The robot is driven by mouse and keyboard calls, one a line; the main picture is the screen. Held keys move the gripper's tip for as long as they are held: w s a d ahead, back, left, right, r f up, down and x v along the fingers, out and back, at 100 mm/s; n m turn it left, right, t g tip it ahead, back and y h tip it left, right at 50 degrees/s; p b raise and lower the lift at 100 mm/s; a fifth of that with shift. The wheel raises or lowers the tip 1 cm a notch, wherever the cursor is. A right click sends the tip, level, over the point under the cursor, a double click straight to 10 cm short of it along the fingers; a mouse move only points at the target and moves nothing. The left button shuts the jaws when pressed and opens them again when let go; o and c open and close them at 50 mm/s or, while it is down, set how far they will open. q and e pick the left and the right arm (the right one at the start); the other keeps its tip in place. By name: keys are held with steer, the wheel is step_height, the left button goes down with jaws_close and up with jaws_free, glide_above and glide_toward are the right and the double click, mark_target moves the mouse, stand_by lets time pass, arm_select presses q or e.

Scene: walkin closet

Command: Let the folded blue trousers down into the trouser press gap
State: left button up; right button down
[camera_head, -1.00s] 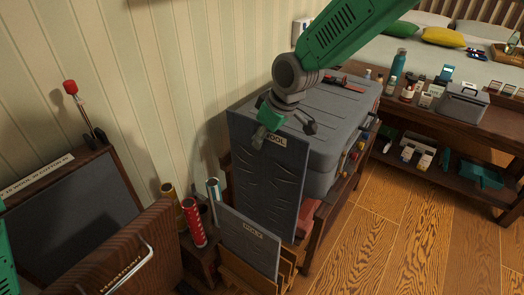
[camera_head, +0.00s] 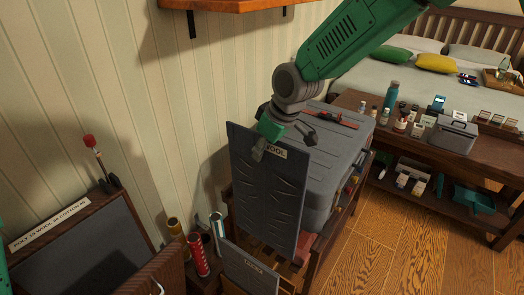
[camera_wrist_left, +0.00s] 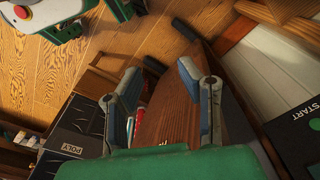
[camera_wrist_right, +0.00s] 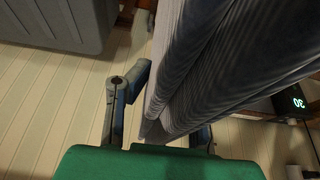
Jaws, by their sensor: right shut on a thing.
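The folded trousers (camera_head: 268,195) are a flat, dark grey-blue panel with a WOOL tag. They hang upright from my right gripper (camera_head: 279,144), which is shut on their top edge. In the right wrist view their ribbed cloth (camera_wrist_right: 215,60) fills the middle between the fingers. The trouser press, with a dark inner panel (camera_head: 75,250) and brown wooden front board (camera_head: 148,277), stands at the lower left, apart from the trousers. Its gap is partly cut off by the picture's bottom edge. My left gripper (camera_wrist_left: 158,85) is open and empty, above a wooden board.
A grey case (camera_head: 325,160) on a stand is just behind the trousers. A folded POLY garment (camera_head: 248,272) in a rack and a red can (camera_head: 198,255) stand below and left. A wall shelf (camera_head: 225,4) juts out above. A bench (camera_head: 460,165) with small goods is right.

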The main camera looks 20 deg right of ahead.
step_height(320, 180, up, 30)
steer(key=p, duration=2.1)
